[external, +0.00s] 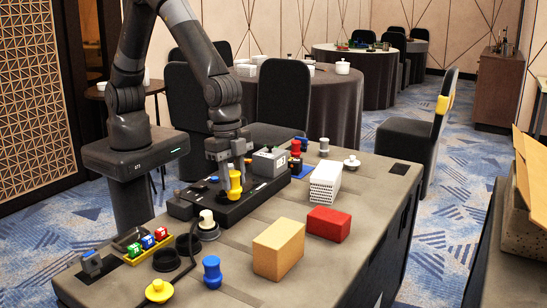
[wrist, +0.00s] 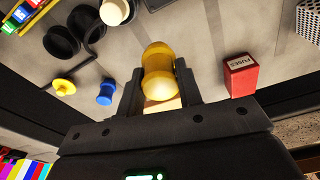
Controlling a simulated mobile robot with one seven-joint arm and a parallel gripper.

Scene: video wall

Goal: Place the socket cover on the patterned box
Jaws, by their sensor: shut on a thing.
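My gripper (external: 234,164) is shut on a yellow rounded piece (external: 235,183) with a narrow waist, over the black panel. In the wrist view the yellow piece (wrist: 158,70) sits between the two fingers. It is probably the socket cover, but no label shows. I cannot tell whether it clears the panel beneath. The patterned box (external: 325,181) is white with dark dots and stands on the table right of my gripper, its top bare. It also shows at the wrist view's upper right corner (wrist: 309,22).
A tan box (external: 278,248) and a red box (external: 328,223) stand in front of the patterned box. A blue piece (external: 212,272) and a yellow cap (external: 159,290) are near the front.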

